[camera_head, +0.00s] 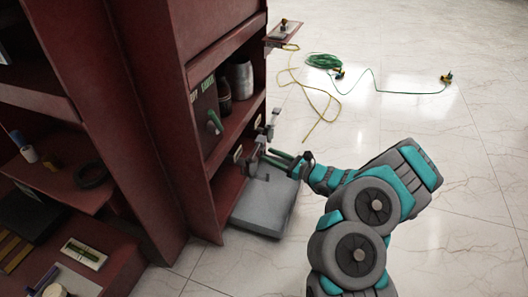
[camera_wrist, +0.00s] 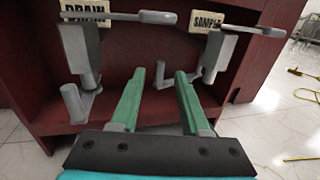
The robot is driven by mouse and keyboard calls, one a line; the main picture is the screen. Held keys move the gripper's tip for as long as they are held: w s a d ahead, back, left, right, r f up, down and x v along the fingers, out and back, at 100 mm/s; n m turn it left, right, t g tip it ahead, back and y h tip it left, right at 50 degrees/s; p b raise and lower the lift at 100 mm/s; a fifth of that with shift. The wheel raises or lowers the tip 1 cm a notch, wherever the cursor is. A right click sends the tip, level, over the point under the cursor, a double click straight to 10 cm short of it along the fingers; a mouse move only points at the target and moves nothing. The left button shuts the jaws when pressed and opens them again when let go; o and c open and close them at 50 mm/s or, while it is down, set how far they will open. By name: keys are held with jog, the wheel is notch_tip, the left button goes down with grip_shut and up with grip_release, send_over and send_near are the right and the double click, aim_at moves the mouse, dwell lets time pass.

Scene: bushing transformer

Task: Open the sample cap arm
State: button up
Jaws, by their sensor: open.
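In the wrist view, the grey sample valve (camera_wrist: 217,50) hangs beneath the "SAMPLE" label (camera_wrist: 207,21), with a horizontal handle on top. A small upright grey piece (camera_wrist: 162,76), seemingly the sample cap arm, stands left of its spout. My gripper (camera_wrist: 160,76) is open, with its two green fingers appearing to either side of that piece. I cannot tell whether they touch it or how deep they reach. In the head view my gripper (camera_head: 271,157) is by the cabinet's lower front, nearer than the sample valve (camera_head: 271,122).
The drain valve (camera_wrist: 80,50) with its own hooked arm (camera_wrist: 73,102) is left of my fingers, under the "DRAIN" label (camera_wrist: 85,10). A grey tray (camera_head: 262,207) lies below on the floor.

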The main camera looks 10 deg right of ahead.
jog(key=shift+v, duration=1.75)
jog(key=shift+s+d, duration=0.1)
